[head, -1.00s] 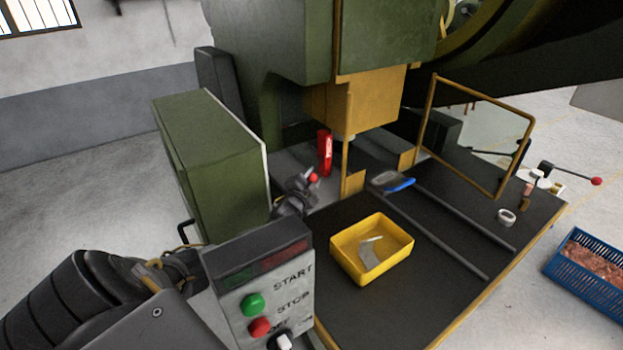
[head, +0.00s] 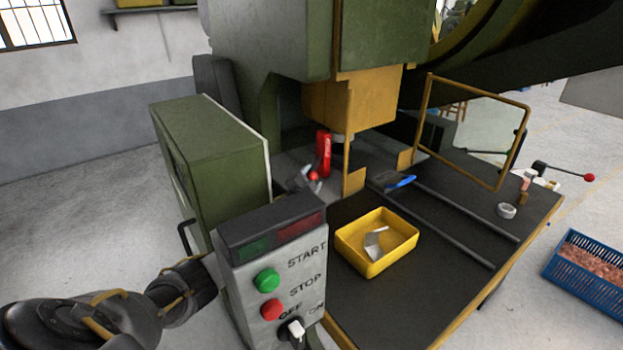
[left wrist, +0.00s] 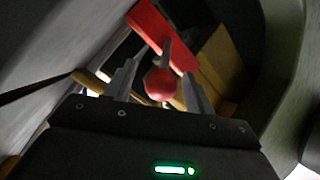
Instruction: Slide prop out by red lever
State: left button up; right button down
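The red prop (head: 323,153) stands upright under the press's yellow ram in the head view. It also shows as a red bar (left wrist: 160,32) behind the fingers in the left wrist view. A lever with a red ball knob (head: 313,175) is in front of the prop. My left gripper (head: 304,181) is at this knob, partly hidden behind the control box. In the left wrist view the red ball (left wrist: 160,85) sits between the two separated fingers (left wrist: 160,88), with slight gaps beside it. A thin rod runs up from the ball. My right gripper is not in view.
The control box (head: 272,265) with START and STOP buttons stands in front of the left gripper. A green cabinet (head: 210,150) is left of it. A yellow tray (head: 375,262) holds metal pieces on the dark press table (head: 400,310). A blue crate (head: 590,290) stands right.

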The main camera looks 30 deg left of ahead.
pick_arm(q)
jog(key=shift+r, duration=0.1)
jog(key=shift+s, duration=0.5)
jog(key=s+d+b, duration=0.2)
jog(key=s+b, duration=0.1)
jog(key=s, duration=0.6)
jog(key=shift+s, duration=0.35)
